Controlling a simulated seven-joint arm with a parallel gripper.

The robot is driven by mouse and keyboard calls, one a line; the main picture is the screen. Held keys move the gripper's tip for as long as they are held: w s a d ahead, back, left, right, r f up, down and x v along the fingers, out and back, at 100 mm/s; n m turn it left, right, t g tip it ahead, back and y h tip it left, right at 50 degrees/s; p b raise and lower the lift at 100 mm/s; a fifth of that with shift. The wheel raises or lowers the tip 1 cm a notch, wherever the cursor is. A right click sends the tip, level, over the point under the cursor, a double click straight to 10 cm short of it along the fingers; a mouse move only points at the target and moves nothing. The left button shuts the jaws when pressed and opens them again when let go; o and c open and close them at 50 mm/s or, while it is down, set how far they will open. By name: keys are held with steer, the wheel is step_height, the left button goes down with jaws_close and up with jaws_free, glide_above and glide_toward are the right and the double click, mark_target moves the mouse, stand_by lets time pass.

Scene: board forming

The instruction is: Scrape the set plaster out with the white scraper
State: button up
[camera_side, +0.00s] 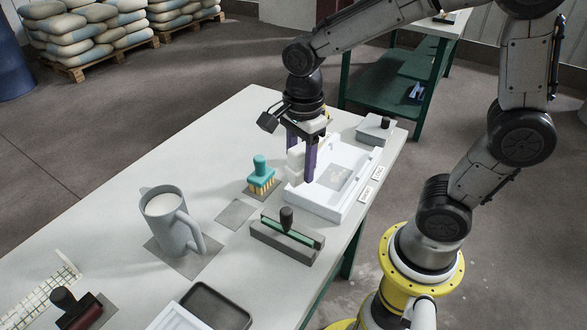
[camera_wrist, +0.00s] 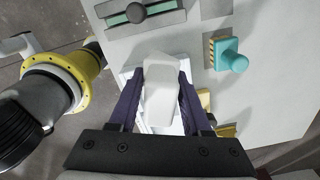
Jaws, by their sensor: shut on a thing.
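My gripper (camera_side: 300,172) is shut on the white scraper (camera_side: 295,160), a pale block between the two purple fingers. The scraper also shows in the wrist view (camera_wrist: 162,88), where it hides most of what lies below. It is at the left end of the white mould (camera_side: 326,202), a shallow frame on the table. I cannot tell whether the scraper touches the mould. A grey-beige patch of plaster (camera_side: 336,177) shows on the mould's floor, right of the fingers.
A teal brush (camera_side: 260,172) stands just left of the mould. A grey block with a green strip and dark knob (camera_side: 287,238) lies in front. A grey jug (camera_side: 172,222) of white liquid stands farther left. Another knobbed block (camera_side: 375,130) is behind the mould.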

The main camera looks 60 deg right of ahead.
steer(key=s+d+f+m, duration=0.2)
steer(key=d+m, duration=0.3)
steer(key=d, duration=0.5)
glide_above(326, 186)
steer(key=shift+s+f, duration=0.2)
steer(key=shift+f, duration=1.5)
steer(key=shift+s+f, duration=0.2)
steer(key=shift+f, duration=1.45)
steer(key=shift+d+f, duration=0.45)
steer(key=shift+f, duration=0.25)
jaws_close()
steer(key=shift+d+f, duration=0.1)
steer(key=shift+d, duration=3.65)
steer(key=shift+a, duration=4.2)
steer(key=shift+w, duration=0.35)
steer(key=shift+d, duration=4.2)
steer(key=shift+a, duration=4.2)
step_height(326, 186, up, 8)
steer(key=shift+r, duration=0.2)
